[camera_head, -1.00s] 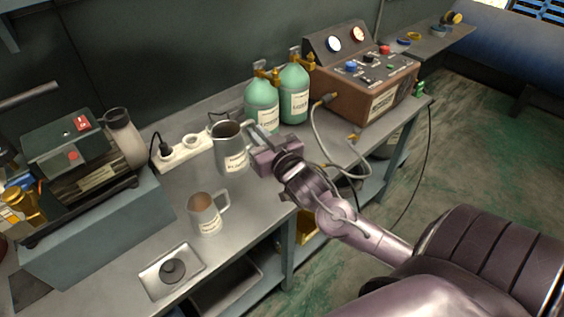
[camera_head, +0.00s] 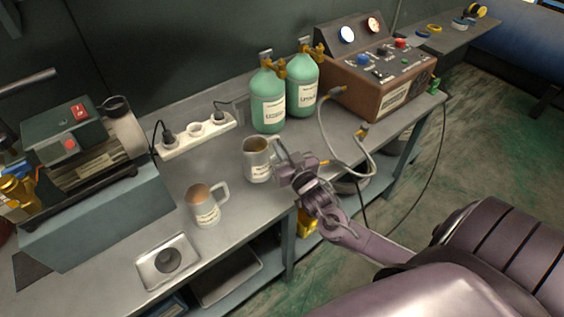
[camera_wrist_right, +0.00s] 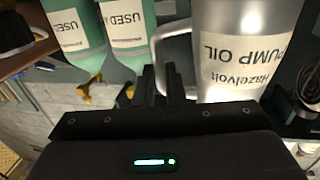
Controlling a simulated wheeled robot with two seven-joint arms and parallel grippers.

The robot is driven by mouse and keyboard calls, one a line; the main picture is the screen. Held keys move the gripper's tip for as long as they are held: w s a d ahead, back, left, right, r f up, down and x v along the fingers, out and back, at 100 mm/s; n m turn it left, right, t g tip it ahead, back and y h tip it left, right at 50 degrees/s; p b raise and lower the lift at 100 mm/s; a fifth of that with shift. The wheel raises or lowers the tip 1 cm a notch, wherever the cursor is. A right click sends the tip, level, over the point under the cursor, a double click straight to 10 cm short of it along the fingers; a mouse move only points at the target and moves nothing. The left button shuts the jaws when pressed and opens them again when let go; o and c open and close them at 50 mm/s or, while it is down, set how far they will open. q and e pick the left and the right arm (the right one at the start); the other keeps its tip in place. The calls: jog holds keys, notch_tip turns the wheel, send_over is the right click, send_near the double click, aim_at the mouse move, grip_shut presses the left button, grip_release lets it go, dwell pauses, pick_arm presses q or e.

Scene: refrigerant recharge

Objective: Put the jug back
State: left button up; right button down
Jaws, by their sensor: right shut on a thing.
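A grey metal jug (camera_head: 257,163) with a white label is upright over the middle of the bench, in front of the green bottles. In the right wrist view its label reads "Hazelvolt PUMP OIL" (camera_wrist_right: 245,55). My right gripper (camera_head: 281,163) is shut on the jug's handle (camera_wrist_right: 172,60) from the right side. I cannot tell whether the jug's base touches the bench. A second, smaller jug (camera_head: 207,207) with a brown inside and a handle stands to the left and nearer. My left gripper is not in view.
Two green bottles (camera_head: 268,98) stand behind the jug, with a brown gauge machine (camera_head: 385,85) and its hose to the right. A white power strip (camera_head: 197,137) lies to the left. A pump (camera_head: 95,150) sits on a grey block, and a square metal tray (camera_head: 167,262) lies in front.

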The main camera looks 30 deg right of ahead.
jog(key=shift+f, duration=2.8)
jog(key=shift+f, duration=0.2)
jog(key=c, duration=1.5)
grip_release()
